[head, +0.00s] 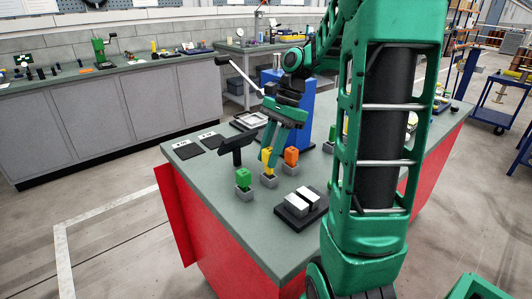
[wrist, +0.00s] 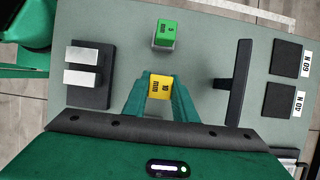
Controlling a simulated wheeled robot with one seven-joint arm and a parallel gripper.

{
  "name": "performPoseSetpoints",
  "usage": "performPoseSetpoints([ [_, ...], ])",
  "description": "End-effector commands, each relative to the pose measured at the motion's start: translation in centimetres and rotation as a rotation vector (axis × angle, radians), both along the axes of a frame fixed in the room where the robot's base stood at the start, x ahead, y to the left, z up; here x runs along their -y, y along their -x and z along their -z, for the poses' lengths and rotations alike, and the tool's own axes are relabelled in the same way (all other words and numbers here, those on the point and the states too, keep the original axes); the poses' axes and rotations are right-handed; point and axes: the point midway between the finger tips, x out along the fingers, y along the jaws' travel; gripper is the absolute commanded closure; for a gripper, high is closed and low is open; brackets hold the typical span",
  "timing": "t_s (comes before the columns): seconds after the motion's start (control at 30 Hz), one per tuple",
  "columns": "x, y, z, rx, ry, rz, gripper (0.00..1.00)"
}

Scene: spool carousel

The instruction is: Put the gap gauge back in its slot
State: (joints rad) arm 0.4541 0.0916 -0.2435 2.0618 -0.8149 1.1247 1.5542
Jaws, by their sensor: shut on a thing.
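The yellow gap gauge (wrist: 159,88), marked 10 mm, is between the fingertips of my gripper (wrist: 157,86) in the wrist view. In the head view my gripper (head: 270,146) points down, shut on the yellow gauge (head: 267,161). A small grey slot block (head: 268,181) is directly beneath the gauge. I cannot tell whether the gauge is inside it or just above. A green gauge (head: 243,177), marked 5, stands in a grey block to the left, and an orange gauge (head: 291,155) in another to the right. The green one (wrist: 165,28) also shows in the wrist view.
A black T-shaped stand (head: 237,150) rises close beside my gripper. A black base with two silver blocks (head: 301,206) lies near the front edge. Two black mats (head: 189,151) lie at the left. A blue upright (head: 304,118) stands behind my gripper.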

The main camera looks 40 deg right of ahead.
Motion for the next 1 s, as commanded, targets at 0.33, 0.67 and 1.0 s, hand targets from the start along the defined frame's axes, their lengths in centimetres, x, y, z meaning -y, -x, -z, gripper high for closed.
performPoseSetpoints([
  [0.33,0.0,0.0,0.7,-0.001,0.0,-0.001,0.93],
  [0.67,0.0,0.0,1.5,0.0,0.001,0.0,0.93],
  [1.0,0.0,0.0,2.2,-0.001,0.0,0.0,0.93],
])
